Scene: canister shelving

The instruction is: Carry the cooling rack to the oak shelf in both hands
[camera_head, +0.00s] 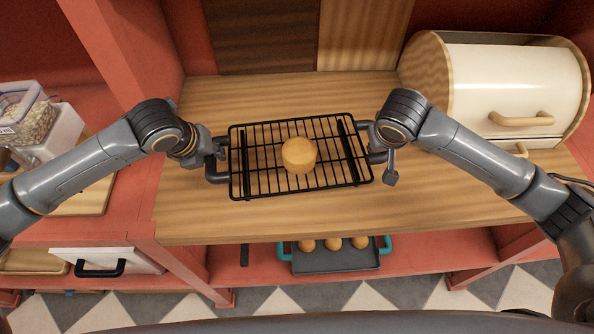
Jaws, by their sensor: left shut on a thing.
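The black wire cooling rack (258,190) is in the middle of the head view with one round golden-brown loaf or cake (299,155) on it. It lies over a wooden shelf top (300,222), probably the oak shelf; I cannot tell whether it touches the wood. My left gripper (214,161) is shut on the rack's left edge. My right gripper (381,158) is at the rack's right edge, with one finger hanging down beside it. Its grip is too small and partly hidden to judge.
A cream bread bin (500,95) with wooden ends stands at the back right. Below the shelf, a dark tray (335,260) with teal handles holds several round buns. A clear container (27,110) is at the left. Bare wood lies in front of the rack.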

